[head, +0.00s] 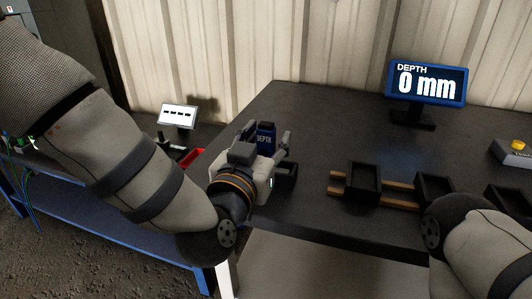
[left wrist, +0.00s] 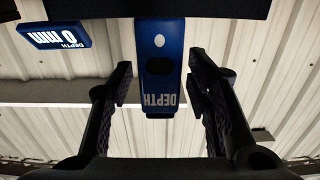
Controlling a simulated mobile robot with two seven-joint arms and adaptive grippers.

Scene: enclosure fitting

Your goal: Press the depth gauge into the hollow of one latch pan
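The depth gauge (head: 265,137) is a blue upright block marked DEPTH at the table's left end. It also shows in the left wrist view (left wrist: 160,72), upside down. My left gripper (head: 268,145) is open around it, with one finger on each side and a visible gap to each in the wrist view. The gauge's foot is hidden behind the gripper. Black open latch pans stand to the right: one (head: 363,182) on wooden rails and another (head: 433,188) partly behind my right arm. My right gripper is out of view.
The blue display (head: 426,84) reads 0 mm at the back of the dark table (head: 325,125). A black box-like part (head: 287,176) is beside my left gripper. A grey box with a yellow button (head: 517,150) stands at the right.

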